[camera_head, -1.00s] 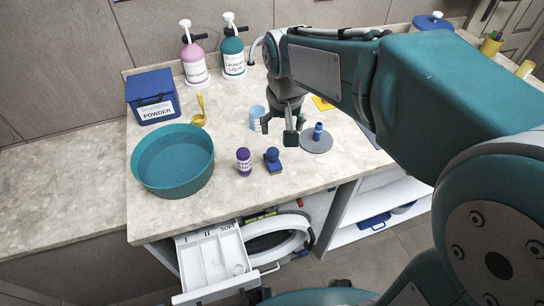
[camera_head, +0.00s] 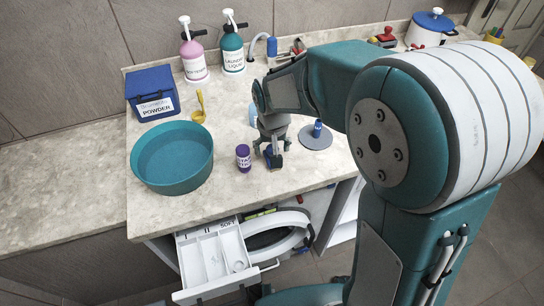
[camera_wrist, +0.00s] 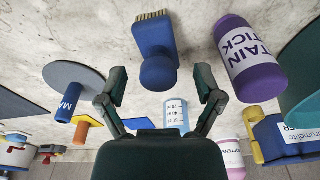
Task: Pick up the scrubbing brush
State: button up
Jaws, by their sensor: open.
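The scrubbing brush (camera_wrist: 155,40) is blue, with a rounded knob and pale bristles along one end. In the wrist view it lies at the top middle, with its knob ahead of and between my spread fingers. My gripper (camera_wrist: 161,82) is open and empty, one finger on each side of the knob's line. In the head view my gripper (camera_head: 271,146) is low over the counter, right above the brush (camera_head: 274,163), which it partly hides. I cannot tell whether the fingers touch the brush.
A purple stain stick (camera_head: 243,158) stands close left of the brush. A grey disc (camera_head: 315,138) with a blue marker-like cylinder (camera_head: 317,128) is to the right. A teal basin (camera_head: 172,158) is farther left. An open detergent drawer (camera_head: 213,262) juts out below.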

jog(key=shift+f, duration=0.25)
grip_shut()
jog(key=shift+r, duration=0.15)
jog(key=shift+r, duration=0.35)
notch_tip(320, 180, up, 2)
jog(key=shift+r, duration=0.2)
jog(key=s+d+r, duration=0.4)
jog(key=s+r, duration=0.5)
jog(key=s, duration=0.4)
jog(key=shift+s+r, duration=0.25)
jog(key=shift+r, duration=0.1)
